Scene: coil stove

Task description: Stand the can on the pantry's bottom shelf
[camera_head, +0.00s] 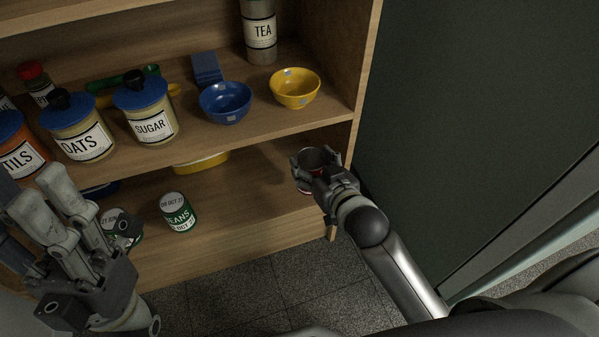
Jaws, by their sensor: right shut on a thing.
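My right gripper (316,163) is shut around a can (305,191), at the right end of the pantry's bottom shelf (245,195). Little of the can shows: a dark round top between the fingers and a red and pale strip low down. It looks roughly upright, but I cannot tell whether its base touches the shelf. My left gripper (48,197) is at the lower left, in front of the shelves. Its fingers point up and I see nothing held, but their gap is unclear.
A green beans can (178,212) stands on the bottom shelf; another can (122,240) is partly behind my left gripper. A yellow dish (202,162) is farther back. The shelf above holds jars, a blue bowl (225,103) and a yellow bowl (295,89). The pantry's right side wall (362,85) is close to my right gripper.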

